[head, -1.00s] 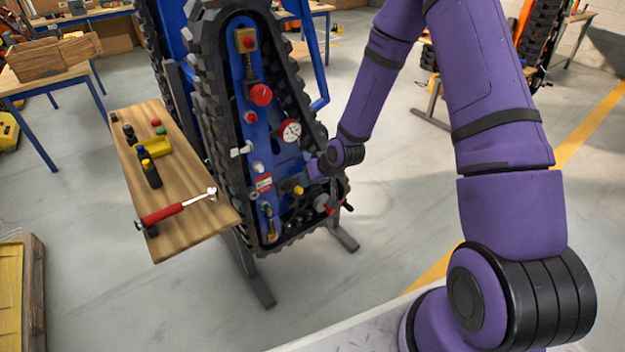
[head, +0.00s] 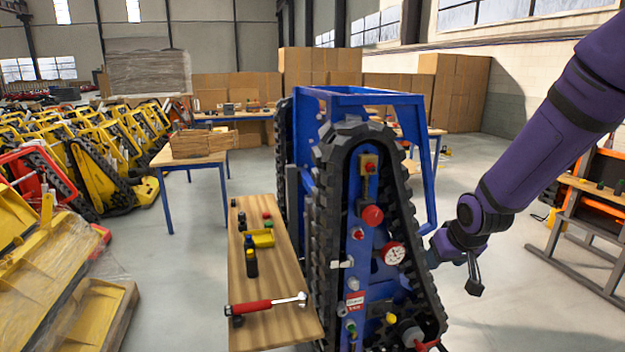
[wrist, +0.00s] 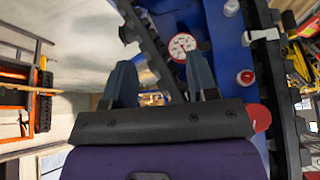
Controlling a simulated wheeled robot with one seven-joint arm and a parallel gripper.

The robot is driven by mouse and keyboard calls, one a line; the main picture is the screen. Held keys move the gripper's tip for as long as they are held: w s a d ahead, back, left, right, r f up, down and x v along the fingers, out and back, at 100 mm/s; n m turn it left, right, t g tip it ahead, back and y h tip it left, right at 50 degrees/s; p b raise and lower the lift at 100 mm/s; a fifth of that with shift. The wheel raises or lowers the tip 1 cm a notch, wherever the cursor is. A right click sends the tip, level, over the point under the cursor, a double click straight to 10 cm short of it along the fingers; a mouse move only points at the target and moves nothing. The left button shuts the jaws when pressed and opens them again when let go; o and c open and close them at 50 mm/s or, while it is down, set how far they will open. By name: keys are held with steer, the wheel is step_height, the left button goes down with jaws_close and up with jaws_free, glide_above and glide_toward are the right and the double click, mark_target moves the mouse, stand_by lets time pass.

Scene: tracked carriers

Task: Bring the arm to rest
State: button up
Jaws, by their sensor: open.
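My purple arm reaches in from the upper right of the head view and ends beside the right edge of the tracked carrier (head: 325,210). My gripper shows clearly in the wrist view (wrist: 160,78), with two blue-grey fingers apart and nothing visible between them. In the head view its tips are hard to make out near the black track. The wrist view looks toward the carrier's blue panel, with a white gauge (wrist: 182,45) just beyond the fingers and a red knob (wrist: 247,77) to the right. The gauge also shows in the head view (head: 393,253).
A bench with orange equipment (head: 590,200) stands at the right. Yellow carriers fill the left. Open floor lies between the carrier and the right bench.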

steer(key=s+r+h, duration=0.1)
steer(key=s+r, duration=1.2)
steer(key=r, duration=0.2)
steer(key=s+r, duration=0.2)
steer(key=s, duration=0.5)
steer(key=s+r+m, duration=0.1)
steer(key=s+r, duration=0.2)
steer(key=s, duration=0.5)
steer(key=shift+d+r+y, duration=0.3)
steer(key=shift+d, duration=0.15)
